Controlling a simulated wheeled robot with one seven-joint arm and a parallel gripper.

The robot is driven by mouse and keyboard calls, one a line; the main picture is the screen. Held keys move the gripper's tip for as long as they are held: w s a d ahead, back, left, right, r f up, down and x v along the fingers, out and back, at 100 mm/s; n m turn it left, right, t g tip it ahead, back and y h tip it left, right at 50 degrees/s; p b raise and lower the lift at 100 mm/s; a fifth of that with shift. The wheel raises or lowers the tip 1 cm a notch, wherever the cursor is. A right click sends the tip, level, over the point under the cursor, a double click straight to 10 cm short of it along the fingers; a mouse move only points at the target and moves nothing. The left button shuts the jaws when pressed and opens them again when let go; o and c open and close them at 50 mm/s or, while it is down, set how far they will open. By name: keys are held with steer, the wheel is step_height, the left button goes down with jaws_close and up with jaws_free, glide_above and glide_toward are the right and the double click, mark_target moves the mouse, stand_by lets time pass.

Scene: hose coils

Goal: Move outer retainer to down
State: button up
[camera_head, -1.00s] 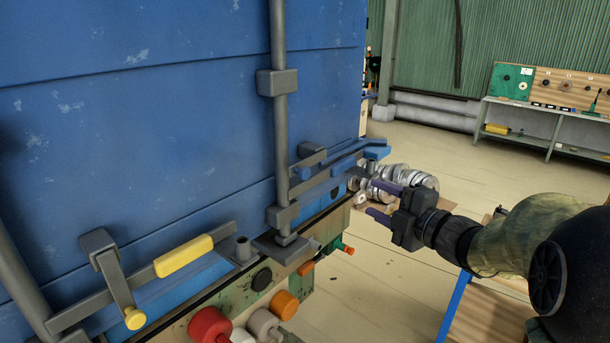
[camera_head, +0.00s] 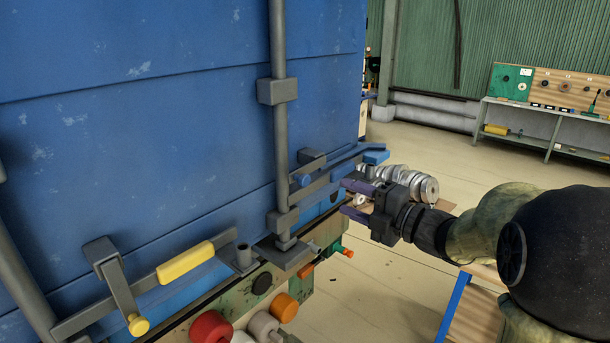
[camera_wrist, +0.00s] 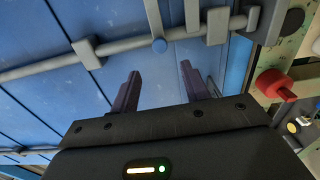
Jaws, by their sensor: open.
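On the blue door, a grey retainer with a blue round knob (camera_head: 304,180) sits at the right lock bar, beside a long handle with a blue grip (camera_head: 375,157). The blue knob also shows in the wrist view (camera_wrist: 159,46), centred beyond my fingertips. A second grey retainer (camera_head: 117,280) with a yellow knob hangs down at the left, over a handle with a yellow grip (camera_head: 185,262). I cannot tell which retainer is the outer one. My gripper (camera_head: 349,198) is open and empty, right of the blue-knobbed retainer and apart from it. It also shows in the wrist view (camera_wrist: 160,74).
A vertical grey lock rod (camera_head: 280,140) runs down the door. Below is a panel with a red knob (camera_head: 211,328) and an orange knob (camera_head: 285,307). Metal rollers (camera_head: 415,184) lie behind my gripper.

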mark_target(307, 182)
steer(key=p+x, duration=0.5)
steer(key=x, duration=0.6)
steer(key=shift+w+a+r, duration=0.15)
steer(key=shift+w+a, duration=0.4)
steer(key=shift+a, duration=0.1)
jaws_close()
